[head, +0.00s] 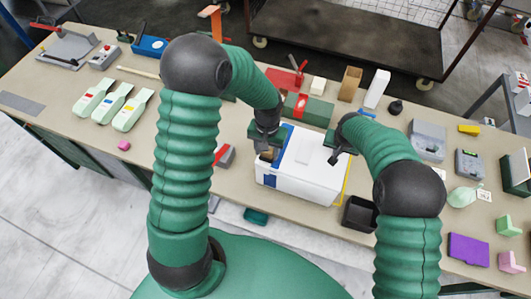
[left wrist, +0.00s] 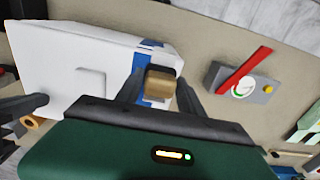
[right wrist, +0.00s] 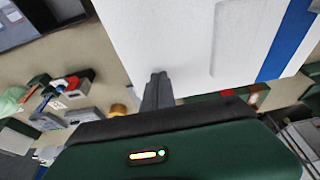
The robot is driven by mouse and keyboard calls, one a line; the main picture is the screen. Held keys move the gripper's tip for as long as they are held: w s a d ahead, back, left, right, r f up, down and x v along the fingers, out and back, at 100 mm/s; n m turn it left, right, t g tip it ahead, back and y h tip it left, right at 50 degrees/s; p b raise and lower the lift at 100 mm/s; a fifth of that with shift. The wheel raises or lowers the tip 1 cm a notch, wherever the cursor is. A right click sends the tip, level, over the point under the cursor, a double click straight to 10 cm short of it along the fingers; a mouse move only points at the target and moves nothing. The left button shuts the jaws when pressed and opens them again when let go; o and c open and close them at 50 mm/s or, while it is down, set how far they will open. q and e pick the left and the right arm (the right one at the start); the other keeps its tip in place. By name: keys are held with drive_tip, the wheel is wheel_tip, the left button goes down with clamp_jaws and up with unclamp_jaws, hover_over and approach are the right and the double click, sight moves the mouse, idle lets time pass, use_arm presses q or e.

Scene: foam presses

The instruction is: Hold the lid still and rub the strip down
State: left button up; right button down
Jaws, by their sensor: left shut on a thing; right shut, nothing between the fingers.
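A white box (head: 300,183) with a white lid (head: 308,150) stands near the table's front edge. A blue strip (head: 284,143) crosses the lid near its left end, with blue tape down the front; the strip also shows in the right wrist view (right wrist: 290,40). My left gripper (left wrist: 158,88) is shut on a tan block (left wrist: 160,83) beside the blue strip at the box's left end. My right gripper (right wrist: 157,76) is shut and empty, its tips at the lid's right side. I cannot tell whether the tips or the block touch the box.
A grey device with a red handle (left wrist: 240,75) lies left of the box. A black tray (head: 360,213) sits at its front right. A green block with a red band (head: 307,108) and several other items stand behind it. Three pale green tools (head: 112,103) lie far left.

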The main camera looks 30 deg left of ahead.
use_arm(q)
drive_tip(key=shift+w+a, duration=0.1)
drive_tip(key=shift+w, duration=0.55)
drive_tip(key=shift+s+r, duration=0.1)
drive_tip(key=shift+r, duration=0.7)
drive_tip(key=shift+s+d, duration=0.2)
drive_tip(key=shift+s, duration=0.8)
drive_tip(key=shift+s+d, duration=0.2)
drive_tip(key=shift+s, duration=0.8)
drive_tip(key=shift+f, duration=0.8)
